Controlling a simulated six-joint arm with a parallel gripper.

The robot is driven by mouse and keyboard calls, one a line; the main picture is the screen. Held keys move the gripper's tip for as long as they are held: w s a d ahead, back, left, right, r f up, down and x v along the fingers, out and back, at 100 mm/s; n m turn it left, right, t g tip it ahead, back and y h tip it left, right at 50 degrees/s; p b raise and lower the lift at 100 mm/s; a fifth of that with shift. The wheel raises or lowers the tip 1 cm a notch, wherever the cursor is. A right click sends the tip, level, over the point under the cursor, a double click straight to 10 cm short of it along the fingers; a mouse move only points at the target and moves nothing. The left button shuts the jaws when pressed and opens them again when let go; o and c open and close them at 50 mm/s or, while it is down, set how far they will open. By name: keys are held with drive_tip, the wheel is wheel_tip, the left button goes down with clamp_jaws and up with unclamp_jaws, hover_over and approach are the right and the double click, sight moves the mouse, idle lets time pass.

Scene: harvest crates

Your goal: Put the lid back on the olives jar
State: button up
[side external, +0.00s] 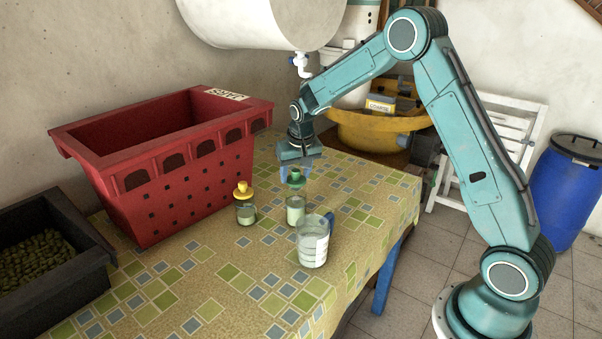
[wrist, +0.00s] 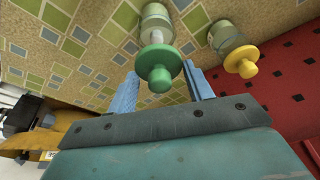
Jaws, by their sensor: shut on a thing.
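My gripper (side external: 296,172) points down over the table, its blue fingers on either side of a green knobbed lid (side external: 295,183). In the wrist view the fingers flank this lid (wrist: 158,68), and the gripper is shut on it. A small glass jar (side external: 295,211) with pale green contents stands upright just below the lid; it also shows in the wrist view (wrist: 157,20). A gap seems to show between lid and jar. A similar jar (side external: 246,214) stands to the left with a yellow knobbed lid (side external: 243,192) at its top. I cannot read which jar holds olives.
A red crate (side external: 185,185) stands behind left, and a dark crate (side external: 72,262) of olives at far left. The patterned table (side external: 215,290) is clear in front.

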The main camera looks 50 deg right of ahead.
sight(296, 179)
drive_tip(key=shift+f, duration=1.6)
drive_tip(key=shift+f, duration=0.15)
idle(1.2)
drive_tip(key=o, duration=1.5)
drive_tip(key=shift+r, duration=3.55)
clamp_jaws()
